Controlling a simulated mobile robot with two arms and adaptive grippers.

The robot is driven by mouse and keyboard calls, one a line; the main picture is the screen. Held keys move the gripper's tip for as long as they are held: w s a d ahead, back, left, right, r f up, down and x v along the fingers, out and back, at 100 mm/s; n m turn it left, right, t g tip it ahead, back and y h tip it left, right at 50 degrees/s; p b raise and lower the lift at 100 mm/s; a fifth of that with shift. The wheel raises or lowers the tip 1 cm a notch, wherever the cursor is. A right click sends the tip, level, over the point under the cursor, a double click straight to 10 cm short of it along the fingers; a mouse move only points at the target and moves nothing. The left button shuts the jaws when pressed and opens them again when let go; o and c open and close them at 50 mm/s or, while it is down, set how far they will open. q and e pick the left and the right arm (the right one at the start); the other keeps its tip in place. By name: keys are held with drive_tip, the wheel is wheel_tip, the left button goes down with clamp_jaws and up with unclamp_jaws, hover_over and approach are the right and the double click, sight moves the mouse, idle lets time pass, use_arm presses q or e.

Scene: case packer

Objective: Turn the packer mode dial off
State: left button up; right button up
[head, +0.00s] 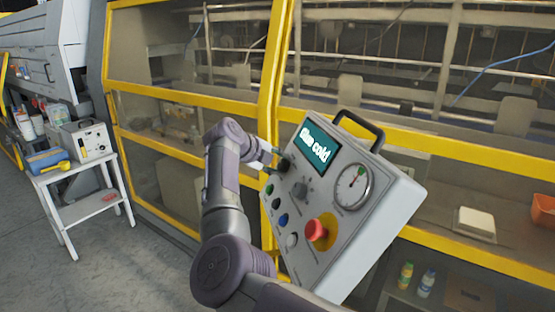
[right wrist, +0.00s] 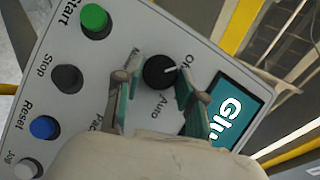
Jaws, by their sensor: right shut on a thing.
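The mode dial (right wrist: 158,72) is a round black knob on the grey control panel, with a white pointer line. In the right wrist view its pointer faces the partly hidden label beginning "O", at upper right; "Auto" and a partly covered "Manual" label are also around it. My right gripper (right wrist: 160,75) has its green-padded fingers on either side of the knob, shut on it. In the head view the dial (head: 283,165) is a dark knob left of the screen, with the right gripper (head: 277,157) at it. My left gripper is not in view.
The control box (head: 375,220) carries a screen (head: 314,149), a second knob (head: 299,190), a gauge (head: 352,187), a red stop button (head: 316,231) and a column of push buttons near the dial, including green Start (right wrist: 95,20). A yellow-framed machine stands behind; a white step stand (head: 85,182) is left.

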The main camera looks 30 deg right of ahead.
idle(0.3)
drive_tip(key=o, duration=1.1)
drive_tip(key=shift+o, duration=0.2)
wheel_tip(320, 180, up, 10)
